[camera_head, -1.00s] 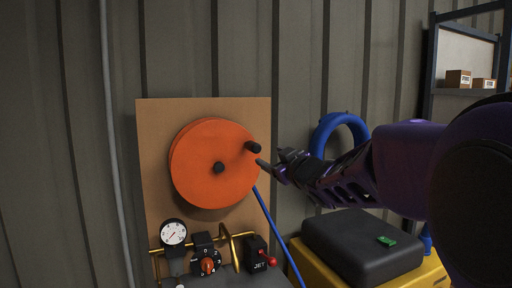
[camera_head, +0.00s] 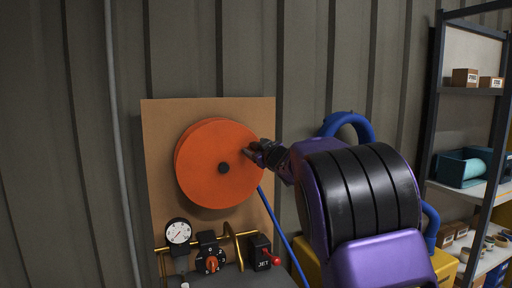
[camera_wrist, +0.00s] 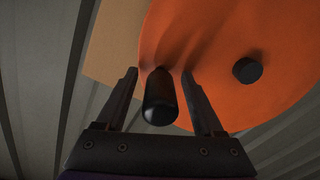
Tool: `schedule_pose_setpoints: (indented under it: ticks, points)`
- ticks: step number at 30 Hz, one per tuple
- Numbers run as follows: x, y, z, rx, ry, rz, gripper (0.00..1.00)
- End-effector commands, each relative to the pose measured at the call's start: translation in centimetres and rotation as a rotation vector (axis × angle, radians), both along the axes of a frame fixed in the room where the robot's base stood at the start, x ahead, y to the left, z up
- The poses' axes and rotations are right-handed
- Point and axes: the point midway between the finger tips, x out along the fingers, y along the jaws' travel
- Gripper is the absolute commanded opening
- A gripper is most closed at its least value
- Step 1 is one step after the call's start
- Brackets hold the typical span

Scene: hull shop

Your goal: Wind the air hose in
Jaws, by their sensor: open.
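The orange hose reel (camera_head: 212,180) is mounted on a tan board (camera_head: 160,130) against the wall, with a black hub (camera_head: 223,168) at its middle. The blue air hose (camera_head: 279,232) runs down from the reel's lower right. My gripper (camera_head: 254,152) is at the reel's upper right edge. In the wrist view the black crank handle (camera_wrist: 160,97) stands between the two fingers of my open gripper (camera_wrist: 164,88), with a gap on each side. The orange reel face (camera_wrist: 215,50) and the hub (camera_wrist: 247,70) show behind it. In the head view my gripper mostly hides the handle.
Below the reel are a pressure gauge (camera_head: 178,232), a dial with an orange knob (camera_head: 211,259) and a JET box (camera_head: 259,250) with a red lever. A yellow case (camera_head: 311,262) and a blue coil (camera_head: 351,121) are at right, partly behind my arm. Shelves (camera_head: 470,105) stand farther right.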

Motion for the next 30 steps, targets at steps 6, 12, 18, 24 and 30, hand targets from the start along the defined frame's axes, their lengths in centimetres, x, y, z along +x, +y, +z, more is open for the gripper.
schedule_pose_setpoints:
  ticks: [6,12,18,24,30]
  points:
    - [0.06,0.03,-0.02,0.000,0.000,0.000,0.69]
    - [0.04,0.02,-0.01,0.000,0.000,0.000,0.41]
    - [0.03,0.02,0.00,0.000,0.000,0.000,0.05]
    - [0.03,0.02,0.00,0.001,0.000,0.000,0.00]
    - [0.03,0.02,0.00,0.000,0.000,0.000,0.00]
